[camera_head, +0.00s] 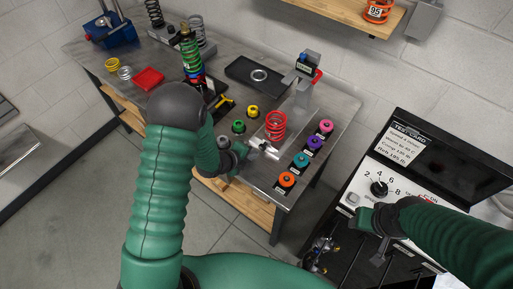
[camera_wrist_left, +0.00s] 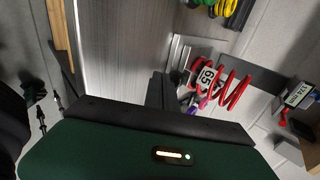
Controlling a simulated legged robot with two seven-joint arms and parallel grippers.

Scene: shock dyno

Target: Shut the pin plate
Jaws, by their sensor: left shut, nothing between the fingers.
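My left gripper (camera_head: 247,151) reaches over the workbench, close in front of the upright red coil spring (camera_head: 275,125). It is shut with nothing in it. Light metal pieces (camera_head: 265,149) lie at its fingertips; they may belong to the pin plate, but I cannot tell which part is the plate or how it stands. In the left wrist view, pale metal prongs (camera_wrist_left: 180,58) stand just past the dark fingers, beside the red spring (camera_wrist_left: 234,92) marked 65.
A green-sprung shock (camera_head: 190,55) and a dark tray (camera_head: 256,76) are further back. The dyno panel (camera_head: 400,180) is at right.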

